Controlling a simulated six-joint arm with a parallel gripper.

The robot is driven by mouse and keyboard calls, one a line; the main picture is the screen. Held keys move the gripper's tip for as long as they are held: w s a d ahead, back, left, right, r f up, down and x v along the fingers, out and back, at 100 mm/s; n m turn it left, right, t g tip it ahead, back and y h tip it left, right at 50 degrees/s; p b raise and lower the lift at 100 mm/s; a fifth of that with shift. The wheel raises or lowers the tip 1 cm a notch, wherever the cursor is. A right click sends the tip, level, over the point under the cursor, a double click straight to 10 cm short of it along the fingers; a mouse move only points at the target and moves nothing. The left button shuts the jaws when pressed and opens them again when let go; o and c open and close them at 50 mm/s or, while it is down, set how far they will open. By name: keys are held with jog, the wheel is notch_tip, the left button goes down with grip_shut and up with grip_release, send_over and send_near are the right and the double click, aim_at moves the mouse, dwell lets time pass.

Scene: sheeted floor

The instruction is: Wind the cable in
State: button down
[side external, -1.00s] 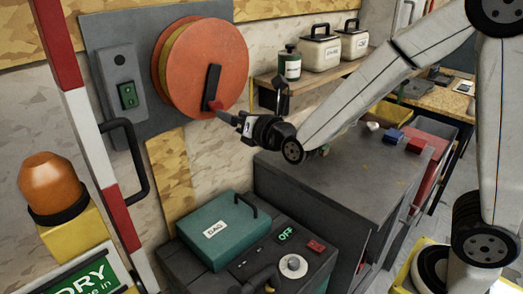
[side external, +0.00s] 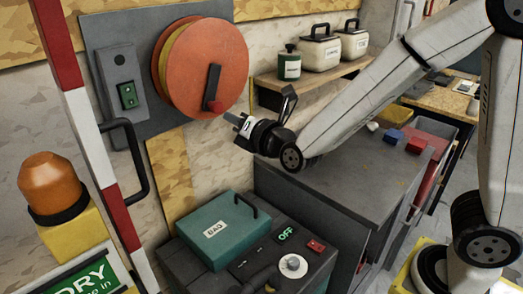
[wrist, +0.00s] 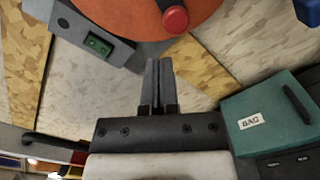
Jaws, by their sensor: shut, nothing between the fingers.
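The cable reel (side external: 208,65) is an orange disc on a grey wall plate, with yellow and orange edges behind it. Its dark crank arm (side external: 212,82) hangs down from the hub and ends in a red knob (side external: 215,106). In the wrist view the red knob (wrist: 175,19) is at the top, beyond the fingertips and slightly right of them. My gripper (side external: 229,117) is shut and empty, just below and right of the knob and apart from it. In the wrist view my gripper (wrist: 159,62) has its two fingers together. No loose cable is clearly visible.
A grey box with a green switch (side external: 127,95) is left of the reel. A teal case labelled BAG (side external: 217,230) sits on a dark unit below. A shelf (side external: 310,82) with canisters is at the right. A red-and-white post (side external: 87,130) stands at the left.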

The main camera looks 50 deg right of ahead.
jog(key=s+a+m+h, duration=0.1)
jog(key=s+a+m, duration=0.3)
jog(key=m, duration=0.8)
jog(key=shift+a+r+m, duration=0.4)
jog(key=shift+a, duration=0.45)
send_near(204, 106)
jog(key=w+a+r, duration=0.2)
jog(key=w+a, duration=0.2)
jog(key=shift+w+d+f, duration=0.15)
jog(key=shift+d+f, duration=0.05)
jog(key=shift+d, duration=0.35)
jog(key=shift+w+d+f, duration=0.1)
jog(key=shift+d+f, duration=0.05)
jog(key=shift+d, duration=0.45)
jog(key=shift+w+d+f, duration=0.15)
jog(key=shift+d+f, duration=0.05)
jog(key=shift+d, duration=0.35)
jog(key=shift+d+f+n, duration=0.35)
jog(key=shift+d+n, duration=0.1)
jog(key=shift+n, duration=0.25)
